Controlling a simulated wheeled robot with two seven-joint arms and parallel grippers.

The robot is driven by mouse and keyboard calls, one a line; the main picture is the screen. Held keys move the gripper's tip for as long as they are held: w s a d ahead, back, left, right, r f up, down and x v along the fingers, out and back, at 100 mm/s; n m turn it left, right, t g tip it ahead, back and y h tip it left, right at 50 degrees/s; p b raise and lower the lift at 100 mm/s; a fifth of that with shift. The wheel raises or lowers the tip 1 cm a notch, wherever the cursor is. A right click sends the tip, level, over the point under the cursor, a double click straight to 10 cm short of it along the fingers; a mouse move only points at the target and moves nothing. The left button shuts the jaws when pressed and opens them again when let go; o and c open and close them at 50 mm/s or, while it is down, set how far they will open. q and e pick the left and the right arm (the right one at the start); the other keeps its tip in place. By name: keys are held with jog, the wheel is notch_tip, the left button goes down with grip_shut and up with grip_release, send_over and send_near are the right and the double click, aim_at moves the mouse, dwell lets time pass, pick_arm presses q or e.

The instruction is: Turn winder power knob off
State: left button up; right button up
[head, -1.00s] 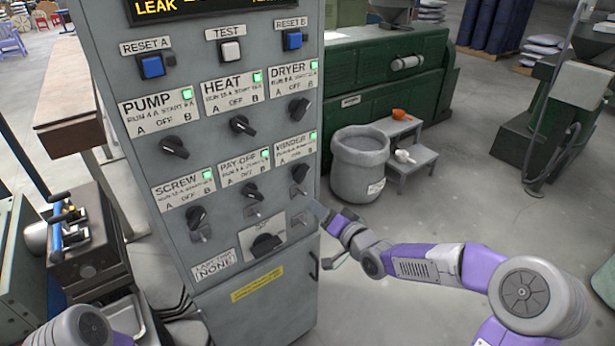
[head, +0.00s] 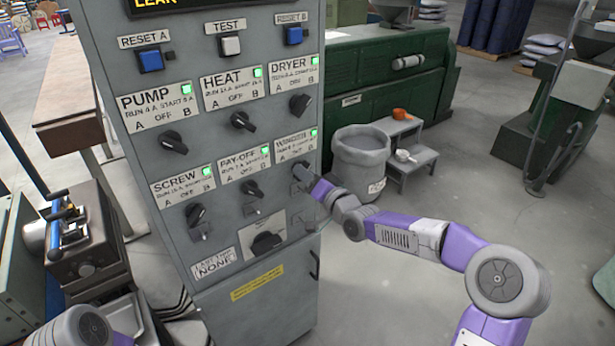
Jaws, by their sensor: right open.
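The grey control cabinet (head: 225,215) stands left of centre. The winder label (head: 290,145) is at the right end of its lower knob row, with a lit green light (head: 313,134). My right gripper (head: 305,178) is open and right at the winder knob just below this label. The gripper largely covers the knob, so I cannot tell its angle or whether the fingers touch it. My left gripper is out of the picture; only part of my left arm shows at the bottom left.
The pay-off knob (head: 251,188) and dryer knob (head: 299,105) are close to the winder knob. A larger black knob (head: 266,242) sits lower on the panel. A grey bin (head: 359,165) and a small step stool (head: 410,152) stand behind my right arm. Open floor lies to the right.

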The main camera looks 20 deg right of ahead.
jog(key=shift+c, duration=0.3)
grip_shut()
jog(key=n+b, duration=0.5)
jog(key=n, duration=0.3)
jog(key=shift+f+n+b, duration=0.1)
jog(key=shift+n+b, duration=0.2)
jog(key=shift+b, duration=0.05)
dwell(0.5)
